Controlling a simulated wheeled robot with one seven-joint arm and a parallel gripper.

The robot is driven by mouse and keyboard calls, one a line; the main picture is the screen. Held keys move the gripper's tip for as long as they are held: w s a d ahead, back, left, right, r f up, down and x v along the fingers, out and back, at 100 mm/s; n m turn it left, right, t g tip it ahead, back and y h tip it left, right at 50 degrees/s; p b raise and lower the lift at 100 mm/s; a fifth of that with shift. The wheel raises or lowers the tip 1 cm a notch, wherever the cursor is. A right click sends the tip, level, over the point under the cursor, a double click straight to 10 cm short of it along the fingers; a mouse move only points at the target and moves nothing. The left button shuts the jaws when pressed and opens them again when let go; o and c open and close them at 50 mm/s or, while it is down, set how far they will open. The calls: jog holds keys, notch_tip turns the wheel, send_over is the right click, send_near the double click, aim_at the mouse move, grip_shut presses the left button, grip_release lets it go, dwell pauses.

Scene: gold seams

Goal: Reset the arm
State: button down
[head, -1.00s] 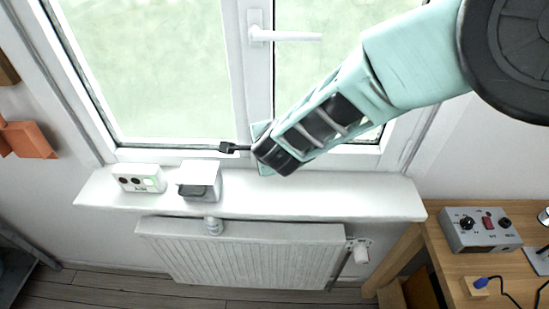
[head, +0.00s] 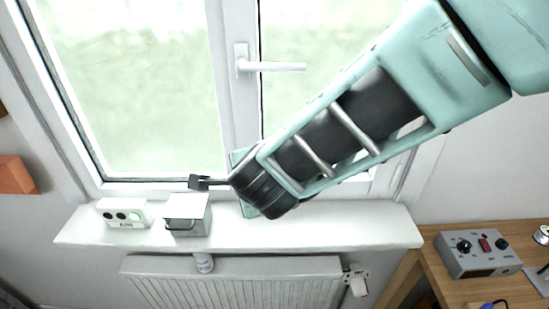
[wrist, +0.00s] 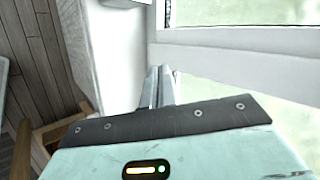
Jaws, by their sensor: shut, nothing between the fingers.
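My gripper (head: 199,182) is at the lower left end of my arm in the head view. Its dark fingers are together with nothing between them, pointing left just above a small white box (head: 187,214) with a dark handle. The gripper seems apart from the box, though its depth is hard to judge. In the wrist view the closed grey fingers (wrist: 158,88) point toward the sill and the white window frame.
The white sill (head: 330,226) also carries a white panel with round buttons (head: 124,213). The window handle (head: 270,66) is horizontal. A radiator (head: 235,283) is below. A grey control box (head: 478,253) stands on a wooden desk (head: 430,240) at right.

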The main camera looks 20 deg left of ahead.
jog(key=s+d+f+n+g+h+b, duration=0.1)
jog(key=s+d+n, duration=0.3)
jog(key=d, duration=0.8)
jog(key=s+d+f+n+g+h+b, duration=0.1)
jog(key=s+d+n+g+h+b, duration=0.2)
jog(key=d+n, duration=0.4)
jog(key=s+d+f+n+g+h+b, duration=0.1)
jog(key=s+d+n+b, duration=0.3)
jog(key=d, duration=1.5)
jog(key=s+n+g+h, duration=0.1)
jog(key=s, duration=0.2)
jog(key=shift+f+n+g, duration=0.3)
jog(key=shift+f+n, duration=0.05)
jog(key=shift+n, duration=0.05)
